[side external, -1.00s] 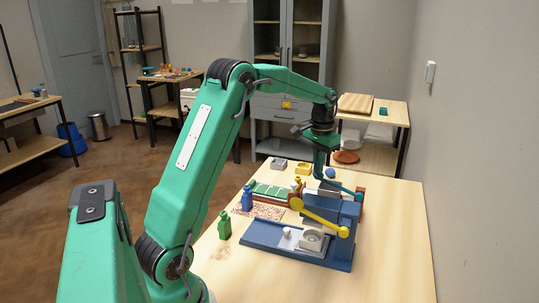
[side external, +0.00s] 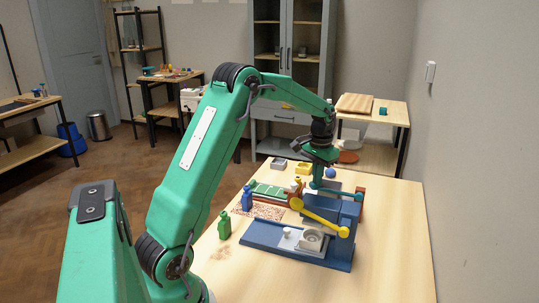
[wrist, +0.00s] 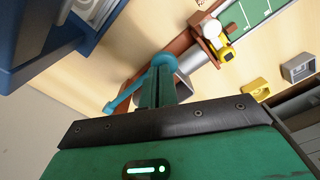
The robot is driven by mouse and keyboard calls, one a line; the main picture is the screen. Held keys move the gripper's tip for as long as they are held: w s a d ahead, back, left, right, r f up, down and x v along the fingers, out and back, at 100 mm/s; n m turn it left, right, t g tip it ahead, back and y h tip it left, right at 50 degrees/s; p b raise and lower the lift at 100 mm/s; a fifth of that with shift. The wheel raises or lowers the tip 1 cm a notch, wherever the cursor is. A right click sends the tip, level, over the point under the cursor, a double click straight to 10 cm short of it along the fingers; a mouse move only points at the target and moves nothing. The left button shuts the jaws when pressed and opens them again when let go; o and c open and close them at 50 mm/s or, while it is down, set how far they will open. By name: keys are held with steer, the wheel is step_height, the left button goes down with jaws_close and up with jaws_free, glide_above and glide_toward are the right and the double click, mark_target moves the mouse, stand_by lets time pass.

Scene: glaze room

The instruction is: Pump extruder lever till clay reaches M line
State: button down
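The teal lever (side external: 338,190) has a round end and runs along the far side of the blue stand; the wrist view shows it too (wrist: 122,99). My gripper (side external: 317,184) is down at its round end. In the wrist view, my gripper's green fingers (wrist: 160,75) are close together over that end and seem to touch it. A red-brown housing (wrist: 192,50) is beside the lever. A green board with white lines (side external: 269,191) runs left from it. I cannot make out the clay or the letters by the lines.
A blue stand (side external: 275,238) with a yellow lever (side external: 318,216) is close in front. A blue bottle (side external: 247,199) and a green bottle (side external: 224,227) stand at left. The table's right front is clear.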

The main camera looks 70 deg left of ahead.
mark_target(316, 187)
steer(key=shift+f, duration=2.05)
steer(key=shift+r, duration=0.1)
stand_by(0.4)
steer(key=shift+r, duration=4.8)
steer(key=shift+f, duration=0.2)
